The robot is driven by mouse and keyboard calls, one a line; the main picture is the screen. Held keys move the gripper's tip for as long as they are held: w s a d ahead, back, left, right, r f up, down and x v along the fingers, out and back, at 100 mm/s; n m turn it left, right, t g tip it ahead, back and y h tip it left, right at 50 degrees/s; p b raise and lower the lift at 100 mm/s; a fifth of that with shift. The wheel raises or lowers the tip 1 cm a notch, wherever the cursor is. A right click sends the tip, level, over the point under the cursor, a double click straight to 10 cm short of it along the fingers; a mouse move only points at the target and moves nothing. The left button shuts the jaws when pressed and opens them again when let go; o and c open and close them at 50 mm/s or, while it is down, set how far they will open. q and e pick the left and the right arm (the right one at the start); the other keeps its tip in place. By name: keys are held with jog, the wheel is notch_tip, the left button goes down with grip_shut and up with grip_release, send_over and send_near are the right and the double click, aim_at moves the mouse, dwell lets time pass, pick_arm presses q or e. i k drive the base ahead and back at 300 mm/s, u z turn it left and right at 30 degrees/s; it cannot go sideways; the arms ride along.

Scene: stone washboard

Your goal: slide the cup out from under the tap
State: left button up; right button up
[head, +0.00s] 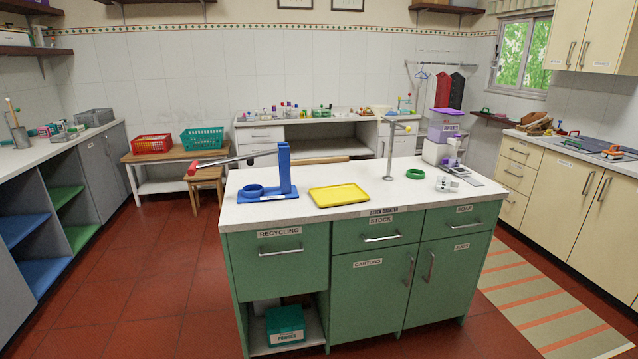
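A white and lilac dispenser-like machine (437,152) stands at the back right of the island counter, with a purple box-like part (442,131) above. Small white and grey parts (455,160) sit at its right front, above a flat grey base (482,177). A tap and a cup are too small to tell apart there. A thin grey post (388,155) with a short top arm stands left of the machine; I cannot tell whether it is a tap. Neither of my grippers is in view.
The front right counter top is largely clear.

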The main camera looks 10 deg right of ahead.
aim_at(456, 169)
jog(key=i, duration=0.35)
jog(key=z, duration=1.8)
jog(key=i, duration=2.2)
jog(key=u, duration=2)
